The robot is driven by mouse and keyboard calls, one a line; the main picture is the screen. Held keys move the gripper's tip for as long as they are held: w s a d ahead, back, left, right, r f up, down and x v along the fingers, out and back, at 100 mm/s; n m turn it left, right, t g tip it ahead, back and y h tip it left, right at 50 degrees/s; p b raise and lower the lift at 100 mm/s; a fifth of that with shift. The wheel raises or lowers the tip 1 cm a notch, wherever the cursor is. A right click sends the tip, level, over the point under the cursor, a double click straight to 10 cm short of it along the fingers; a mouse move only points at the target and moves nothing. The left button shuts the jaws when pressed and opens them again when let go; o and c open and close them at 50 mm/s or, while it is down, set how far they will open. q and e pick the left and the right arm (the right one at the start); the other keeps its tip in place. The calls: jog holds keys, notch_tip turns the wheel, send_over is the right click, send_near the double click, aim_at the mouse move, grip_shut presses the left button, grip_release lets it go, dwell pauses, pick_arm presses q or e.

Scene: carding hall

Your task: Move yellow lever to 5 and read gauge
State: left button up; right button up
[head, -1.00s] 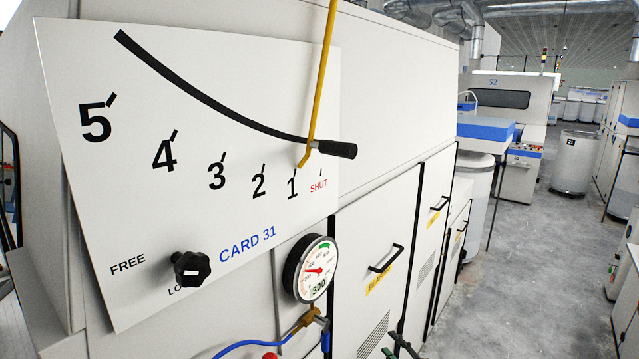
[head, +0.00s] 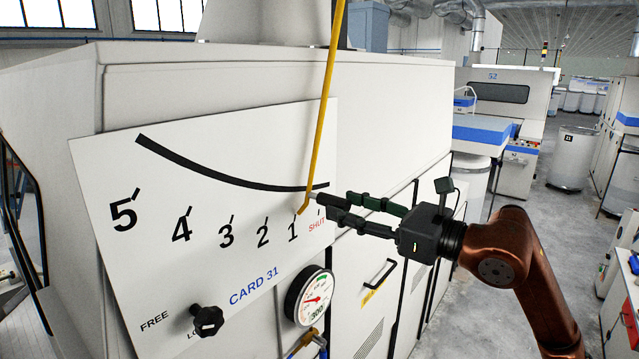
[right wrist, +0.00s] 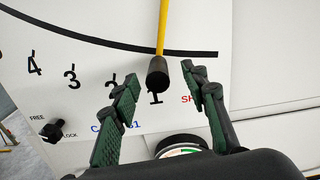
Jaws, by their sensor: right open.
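The yellow lever (head: 323,110) hangs down over the white CARD 31 panel (head: 150,255); its lower tip is by the 1 mark, next to SHUT. Its black handle sticks out toward me; the right wrist view shows its round end (right wrist: 157,77). My right gripper (head: 342,206) is open at the handle, which appears between the fingers in the right wrist view; I cannot tell whether they touch it. The round gauge (head: 314,298) sits below the panel, its red needle near mid-dial, the exact value too small to read. My left gripper is not in view.
A black knob (head: 207,320) sits between FREE and LOCK; its setting is unclear. A curved black slot (head: 220,176) runs above the numbers 5 to 1. Cabinet doors with a black handle (head: 380,273) lie behind my right gripper. The aisle floor (head: 545,200) is open.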

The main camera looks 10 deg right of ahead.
aim_at(316, 197)
jog(key=shift+w+a, duration=0.15)
jog(key=shift+w, duration=0.1)
jog(key=shift+w+a+r+p, duration=0.15)
jog(key=shift+w+a+p, duration=0.1)
jog(key=shift+p, duration=0.1)
jog(key=p+x, duration=0.2)
jog(key=x, duration=0.3)
jog(key=shift+a, duration=0.1)
jog(key=shift+w+a+p, duration=0.35)
jog(key=shift+w+a, duration=0.1)
jog(key=shift+w, duration=0.05)
jog(key=shift+c, duration=0.5)
grip_shut()
